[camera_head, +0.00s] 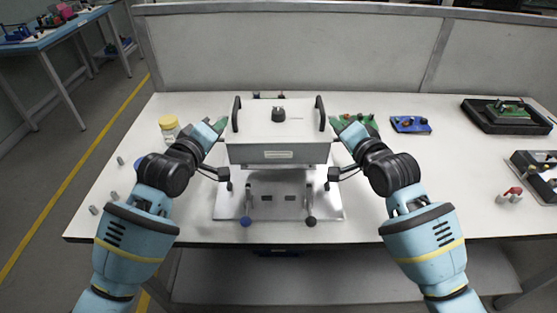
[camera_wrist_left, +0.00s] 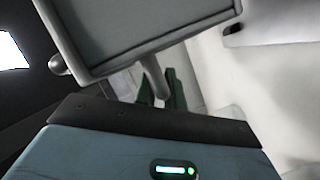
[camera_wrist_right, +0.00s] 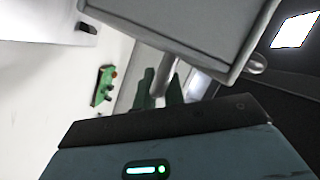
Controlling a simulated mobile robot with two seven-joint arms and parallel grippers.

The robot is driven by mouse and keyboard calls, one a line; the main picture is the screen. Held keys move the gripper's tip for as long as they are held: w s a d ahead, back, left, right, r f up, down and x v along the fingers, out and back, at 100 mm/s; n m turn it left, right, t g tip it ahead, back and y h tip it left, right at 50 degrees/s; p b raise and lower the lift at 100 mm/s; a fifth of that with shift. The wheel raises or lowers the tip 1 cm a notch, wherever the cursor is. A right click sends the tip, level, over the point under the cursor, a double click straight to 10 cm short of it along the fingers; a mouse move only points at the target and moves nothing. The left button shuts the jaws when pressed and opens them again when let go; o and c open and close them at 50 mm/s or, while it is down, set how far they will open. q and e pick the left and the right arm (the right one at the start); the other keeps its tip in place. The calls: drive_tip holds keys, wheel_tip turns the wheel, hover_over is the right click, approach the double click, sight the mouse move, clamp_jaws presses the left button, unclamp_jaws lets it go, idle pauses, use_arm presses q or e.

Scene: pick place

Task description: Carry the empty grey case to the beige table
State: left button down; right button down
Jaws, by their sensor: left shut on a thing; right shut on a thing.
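The grey case (camera_head: 278,148) is a pale box with a dark handle on each side and a dark knob on top. It is level and appears raised above the table. My left gripper (camera_head: 222,125) is shut on its left handle. My right gripper (camera_head: 335,125) is shut on its right handle. The case's underside and rim fill the top of the left wrist view (camera_wrist_left: 150,35) and the right wrist view (camera_wrist_right: 180,30), with green fingers at the handle posts. Its inside is hidden. No clearly beige table shows; the table in front (camera_head: 390,210) is whitish.
A metal plate fixture (camera_head: 275,205) with upright pegs lies below the case. A yellow-lidded jar (camera_head: 169,125) stands at left. A blue part (camera_head: 410,124) and black trays (camera_head: 505,115) lie at right. A grey partition closes the back. A blue table (camera_head: 45,40) stands far left across open floor.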

use_arm(q)
drive_tip(key=shift+r, duration=0.1)
idle(0.6)
